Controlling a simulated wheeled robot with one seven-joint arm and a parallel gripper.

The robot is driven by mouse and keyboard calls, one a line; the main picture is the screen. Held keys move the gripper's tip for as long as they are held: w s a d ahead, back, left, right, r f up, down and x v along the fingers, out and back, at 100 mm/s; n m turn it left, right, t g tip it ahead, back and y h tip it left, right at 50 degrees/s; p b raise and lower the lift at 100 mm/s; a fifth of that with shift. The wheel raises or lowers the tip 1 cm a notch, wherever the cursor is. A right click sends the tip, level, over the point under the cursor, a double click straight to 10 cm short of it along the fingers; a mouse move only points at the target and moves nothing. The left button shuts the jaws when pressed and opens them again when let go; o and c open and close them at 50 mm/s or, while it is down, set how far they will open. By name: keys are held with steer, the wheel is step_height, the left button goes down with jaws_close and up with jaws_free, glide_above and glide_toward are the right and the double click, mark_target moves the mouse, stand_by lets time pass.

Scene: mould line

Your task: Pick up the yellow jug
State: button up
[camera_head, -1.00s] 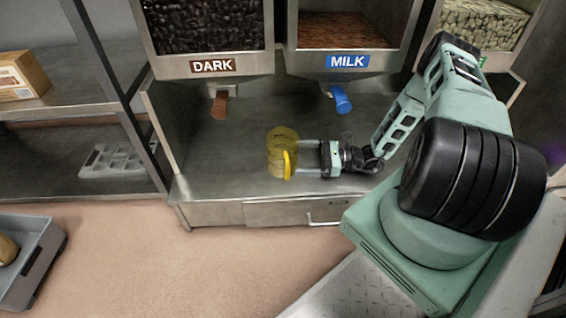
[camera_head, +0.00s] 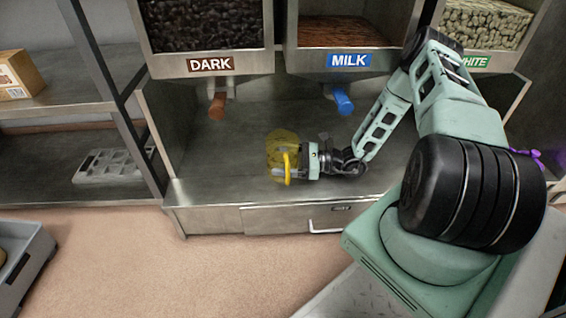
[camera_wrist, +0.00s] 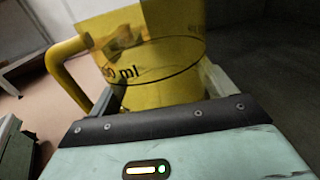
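The yellow see-through jug (camera_head: 279,146) stands upright on the metal counter under the dispensers, between the dark and milk spouts. Its handle faces the front. My gripper (camera_head: 284,160) reaches in from the right, with its fingers spread and level with the jug. In the wrist view the jug (camera_wrist: 165,60) fills the space between my fingers (camera_wrist: 158,95), with its handle curving out on the left. One finger is on each side of the jug's body, the left one close to the handle. Whether the fingertips touch it is hard to see.
The brown dark spout (camera_head: 217,105) and blue milk spout (camera_head: 343,101) hang above the counter (camera_head: 215,185). A shelf with a cardboard box (camera_head: 20,75) and a grey mould tray (camera_head: 110,166) stands at left. A grey bin (camera_head: 25,262) is at lower left.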

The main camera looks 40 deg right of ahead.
steer(key=c, duration=0.3)
steer(key=shift+r, duration=0.1)
